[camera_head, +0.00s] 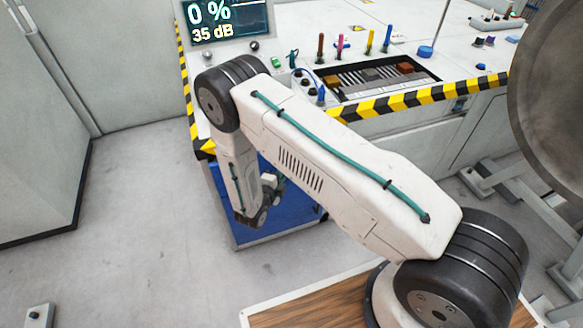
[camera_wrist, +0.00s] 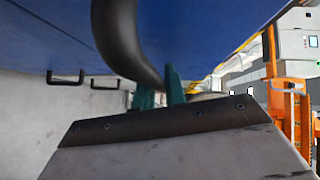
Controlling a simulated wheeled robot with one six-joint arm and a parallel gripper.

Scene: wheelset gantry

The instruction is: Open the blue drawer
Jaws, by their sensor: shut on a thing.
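The blue drawer (camera_head: 292,212) is under the front of the white console, partly hidden behind my arm in the head view. Its blue front (camera_wrist: 220,30) fills the top of the wrist view. A thick dark curved handle (camera_wrist: 122,40) comes down from this blue front. My gripper (camera_wrist: 160,88) has teal fingers and is shut on the handle at its lower end. In the head view my forearm and wrist hide most of the grip. I cannot tell from these frames how far the drawer stands out.
The console (camera_head: 455,62) has yellow-black edging, a screen (camera_head: 226,20) and coloured upright tools on top. Smaller dark handles (camera_wrist: 66,78) show at left in the wrist view. An orange structure (camera_wrist: 288,110) stands at right. Grey floor (camera_head: 150,215) is clear left of the drawer.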

